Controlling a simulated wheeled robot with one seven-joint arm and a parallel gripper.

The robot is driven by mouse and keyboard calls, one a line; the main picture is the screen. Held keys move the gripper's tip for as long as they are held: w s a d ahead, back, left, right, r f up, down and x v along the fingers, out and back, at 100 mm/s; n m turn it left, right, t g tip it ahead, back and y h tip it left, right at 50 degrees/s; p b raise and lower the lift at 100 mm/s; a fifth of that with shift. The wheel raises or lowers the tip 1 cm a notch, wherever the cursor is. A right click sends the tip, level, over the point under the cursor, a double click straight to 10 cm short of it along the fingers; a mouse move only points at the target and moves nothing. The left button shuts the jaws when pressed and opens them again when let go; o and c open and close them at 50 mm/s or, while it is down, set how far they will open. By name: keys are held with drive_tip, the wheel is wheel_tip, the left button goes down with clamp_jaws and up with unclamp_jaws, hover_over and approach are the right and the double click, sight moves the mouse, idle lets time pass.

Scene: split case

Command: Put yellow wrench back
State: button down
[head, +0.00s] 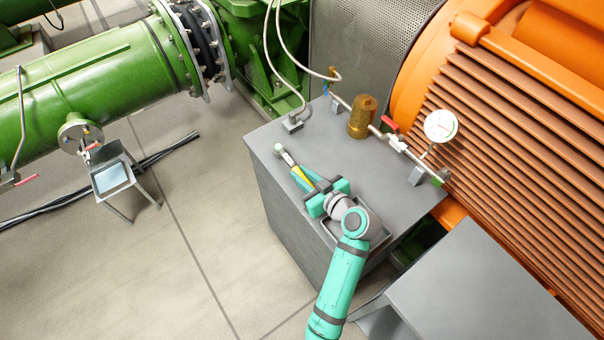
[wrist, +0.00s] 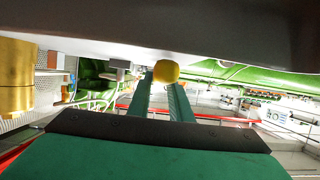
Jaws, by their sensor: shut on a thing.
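The yellow wrench (head: 300,173) is in my gripper (head: 303,178), in the head view. My gripper is shut on its yellow handle, which shows between the two teal fingers. The wrench's grey metal head (head: 282,152) points to the upper left, near the left edge of the grey cabinet top (head: 330,145). In the wrist view a yellow rounded end (wrist: 166,71) shows between the fingertips (wrist: 163,84). A dark shape crosses the top of that view. I cannot tell how far the wrench is above the cabinet top.
A grey tray (head: 383,236) on the cabinet is partly hidden by my arm. A brass cylinder (head: 362,117), valves and a gauge (head: 440,125) line the cabinet's back and right. A ribbed orange motor (head: 510,130) stands right. The cabinet's middle is clear.

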drive_tip(key=shift+f, duration=0.6)
drive_tip(key=c, duration=1.5)
unclamp_jaws()
drive_tip(key=shift+c, duration=0.2)
drive_tip(key=shift+s, duration=0.1)
drive_tip(key=shift+v, duration=2.9)
drive_tip(key=shift+r, duration=0.1)
